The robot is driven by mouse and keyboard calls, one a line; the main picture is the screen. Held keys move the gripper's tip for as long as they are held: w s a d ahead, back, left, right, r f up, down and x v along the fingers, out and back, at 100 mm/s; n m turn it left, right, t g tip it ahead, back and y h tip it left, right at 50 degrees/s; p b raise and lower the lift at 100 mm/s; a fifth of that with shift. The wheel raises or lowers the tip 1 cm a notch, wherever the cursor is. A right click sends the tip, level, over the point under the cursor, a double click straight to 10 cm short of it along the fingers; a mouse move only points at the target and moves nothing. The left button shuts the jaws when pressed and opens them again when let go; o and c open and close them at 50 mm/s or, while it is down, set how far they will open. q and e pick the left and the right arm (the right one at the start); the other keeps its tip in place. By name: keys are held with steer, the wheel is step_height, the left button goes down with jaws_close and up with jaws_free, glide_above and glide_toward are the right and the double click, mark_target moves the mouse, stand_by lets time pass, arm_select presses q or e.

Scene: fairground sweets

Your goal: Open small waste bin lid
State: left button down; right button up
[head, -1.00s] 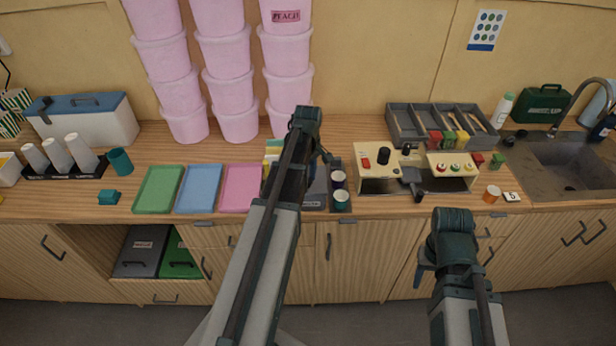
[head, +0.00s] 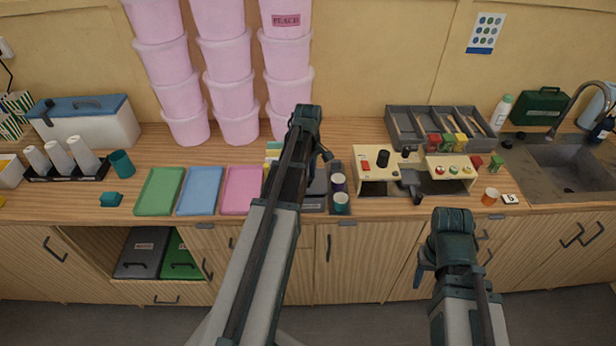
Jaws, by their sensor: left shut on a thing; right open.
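My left arm reaches over the counter, and its gripper (head: 326,156) is small and partly hidden by my arm. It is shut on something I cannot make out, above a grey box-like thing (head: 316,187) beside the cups. My arm covers much of that grey thing, so I cannot tell whether it is the small waste bin or how its lid stands. A grey bin (head: 143,250) and a green bin (head: 180,260), both with handles, stand in the open cupboard at lower left. My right gripper (head: 424,275) is open and empty in front of the cupboards.
Green (head: 160,190), blue (head: 200,190) and pink (head: 241,190) trays lie left of my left arm. A dark holder with cups (head: 340,203) is close on its right, then a cream appliance (head: 372,160). Stacked pink tubs (head: 235,95) stand behind.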

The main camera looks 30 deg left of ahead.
arm_select(q)
steer(key=shift+w+a+r+p, duration=0.35)
steer(key=shift+w+r+p, duration=0.15)
steer(key=shift+w+r, duration=0.15)
steer(key=w+a+r+p, duration=0.1)
steer(key=w+a, duration=0.5)
steer(key=w, duration=0.5)
steer(key=shift+w+a+r, duration=0.2)
steer(key=shift+w+a, duration=0.1)
steer(key=shift+a, duration=0.1)
steer(key=c, duration=0.8)
jaws_free()
steer(key=shift+w, duration=0.15)
steer(key=shift+c, duration=0.2)
steer(key=shift+o, duration=1.2)
steer(key=shift+w+f, duration=0.15)
steer(key=shift+o, duration=0.4)
steer(key=shift+w+a+f, duration=0.1)
steer(key=shift+a+f, duration=0.05)
